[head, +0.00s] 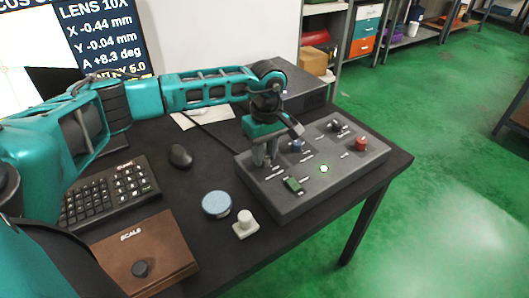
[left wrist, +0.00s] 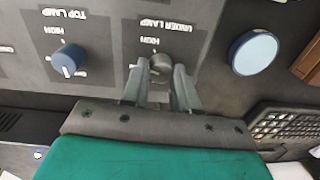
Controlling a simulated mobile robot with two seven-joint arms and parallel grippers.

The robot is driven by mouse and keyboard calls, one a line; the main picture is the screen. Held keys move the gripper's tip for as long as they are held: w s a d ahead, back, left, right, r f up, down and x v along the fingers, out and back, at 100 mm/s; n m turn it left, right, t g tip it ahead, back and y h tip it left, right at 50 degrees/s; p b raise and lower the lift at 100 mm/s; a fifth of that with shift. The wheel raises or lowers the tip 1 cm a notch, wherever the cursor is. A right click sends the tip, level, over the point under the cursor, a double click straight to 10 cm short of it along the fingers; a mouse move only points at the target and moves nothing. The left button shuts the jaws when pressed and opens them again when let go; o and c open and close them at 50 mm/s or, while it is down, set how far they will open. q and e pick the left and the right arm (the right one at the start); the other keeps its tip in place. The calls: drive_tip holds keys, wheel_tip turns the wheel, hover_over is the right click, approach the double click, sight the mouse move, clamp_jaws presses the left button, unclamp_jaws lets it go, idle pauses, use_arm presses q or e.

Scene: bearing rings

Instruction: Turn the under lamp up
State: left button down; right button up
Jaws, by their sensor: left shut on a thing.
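The grey under lamp knob (left wrist: 162,64) sits on the dark control box (head: 315,190), by the label "UNDER LAMP", which reads upside down in the left wrist view. My left gripper (left wrist: 160,80) is shut on this knob, one finger on each side. In the head view my left gripper (head: 264,158) reaches down onto the left part of the box, and its fingers hide the knob. I cannot clearly tell where the knob's pointer is set. My right gripper is in neither view.
The blue top lamp knob (left wrist: 68,60) is close beside my gripper. The box also bears a red knob (head: 361,143) and a green switch (head: 293,184). A blue round piece (head: 216,204), a white piece (head: 245,224), a mouse (head: 180,156) and a keyboard (head: 110,195) lie nearby.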

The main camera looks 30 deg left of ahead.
sight(266, 155)
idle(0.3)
use_arm(q)
drive_tip(key=c, duration=0.9)
unclamp_jaws()
drive_tip(key=shift+o, duration=0.2)
wheel_tip(266, 155, up, 13)
drive_tip(key=p, duration=0.1)
drive_tip(key=shift+w, duration=0.2)
drive_tip(key=shift+d, duration=0.1)
